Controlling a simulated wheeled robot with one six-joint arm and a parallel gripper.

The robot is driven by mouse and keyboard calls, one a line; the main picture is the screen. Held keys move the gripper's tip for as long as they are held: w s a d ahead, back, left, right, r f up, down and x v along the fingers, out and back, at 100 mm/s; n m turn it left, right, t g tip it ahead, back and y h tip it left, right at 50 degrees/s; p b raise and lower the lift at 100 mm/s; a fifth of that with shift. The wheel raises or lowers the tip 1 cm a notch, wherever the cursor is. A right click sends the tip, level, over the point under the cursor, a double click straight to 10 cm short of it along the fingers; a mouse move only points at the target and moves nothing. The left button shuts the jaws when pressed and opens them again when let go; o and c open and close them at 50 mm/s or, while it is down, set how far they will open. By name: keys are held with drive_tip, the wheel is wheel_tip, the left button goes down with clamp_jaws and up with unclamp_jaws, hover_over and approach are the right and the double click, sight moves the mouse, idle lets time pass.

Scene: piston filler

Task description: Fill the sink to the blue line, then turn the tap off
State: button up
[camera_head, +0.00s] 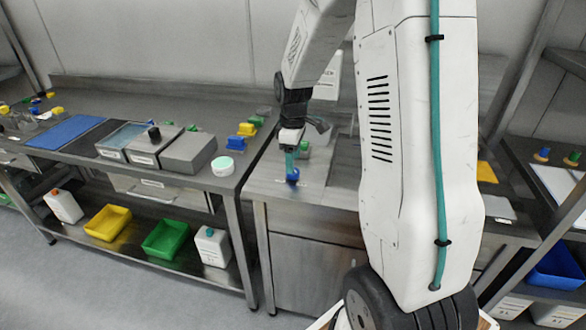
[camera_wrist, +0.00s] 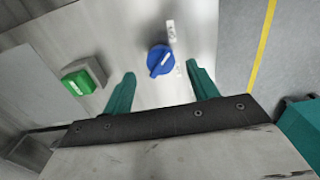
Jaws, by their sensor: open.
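A round blue knob (camera_wrist: 160,60) with a white pointer bar sits on a grey metal surface in the wrist view. It also shows in the head view (camera_head: 293,176) at the counter's front edge. My gripper (camera_wrist: 161,72) is open, its two teal fingers apart and empty, with the knob just ahead of the gap between the tips. In the head view, my gripper (camera_head: 289,160) points down just above the knob. A green button (camera_wrist: 75,87) on a grey box is left of the fingers. I cannot make out the sink's water or blue line; my arm hides part of the counter.
A white label (camera_wrist: 171,31) is beyond the knob. The left bench holds grey boxes (camera_head: 188,153), a blue mat (camera_head: 65,132) and a white-and-green tub (camera_head: 222,166). Yellow (camera_head: 108,222) and green (camera_head: 166,239) bins stand below. A shelf with a blue bin (camera_head: 556,268) is at right.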

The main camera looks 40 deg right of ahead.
drive_tip(key=shift+f, duration=2.1)
drive_tip(key=c, duration=1)
